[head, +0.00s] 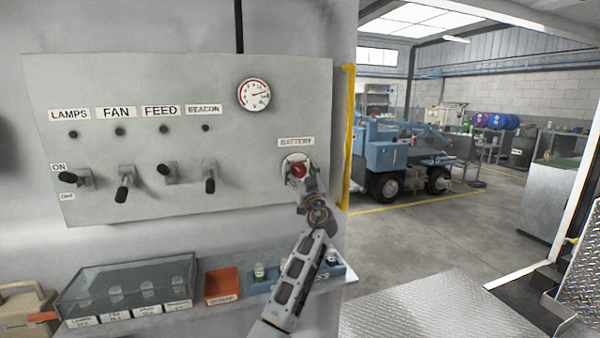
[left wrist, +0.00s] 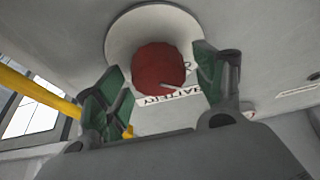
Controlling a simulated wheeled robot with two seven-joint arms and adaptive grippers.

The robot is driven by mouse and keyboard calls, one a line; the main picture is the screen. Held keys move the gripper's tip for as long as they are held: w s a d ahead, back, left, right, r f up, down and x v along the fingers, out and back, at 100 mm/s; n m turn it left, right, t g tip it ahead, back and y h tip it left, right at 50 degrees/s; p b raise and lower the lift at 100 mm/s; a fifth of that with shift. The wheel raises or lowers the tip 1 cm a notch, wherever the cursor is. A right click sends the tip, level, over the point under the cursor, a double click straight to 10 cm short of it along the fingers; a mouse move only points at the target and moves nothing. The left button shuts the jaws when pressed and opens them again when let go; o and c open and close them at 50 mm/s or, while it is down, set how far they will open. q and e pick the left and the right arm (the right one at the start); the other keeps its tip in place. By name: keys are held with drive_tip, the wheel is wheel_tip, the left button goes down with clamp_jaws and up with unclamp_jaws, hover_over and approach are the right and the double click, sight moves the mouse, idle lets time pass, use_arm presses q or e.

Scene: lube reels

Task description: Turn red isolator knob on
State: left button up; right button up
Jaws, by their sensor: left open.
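The red isolator knob (head: 299,170) sits on a round pale plate under the BATTERY label (head: 296,142), at the right of the grey control panel (head: 230,120). In the left wrist view the red knob (left wrist: 158,68) is close ahead, in front of its round plate (left wrist: 122,35). My left gripper (head: 303,184) is at the knob, reaching up from below. Its green-padded fingers (left wrist: 160,85) stand open, one on each side of the knob. I cannot tell whether they touch it. The gripper hides the lower part of the knob in the head view. My right gripper is not in view.
Several toggle switches (head: 123,188) line the panel's left, and a gauge (head: 254,95) is above the knob. A yellow rail (head: 348,135) runs beside the panel's right edge. Below are a clear-lidded box (head: 125,285), an orange bin (head: 222,286) and a blue tray (head: 337,269).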

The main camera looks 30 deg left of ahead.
use_arm(q)
drive_tip(key=c, duration=1)
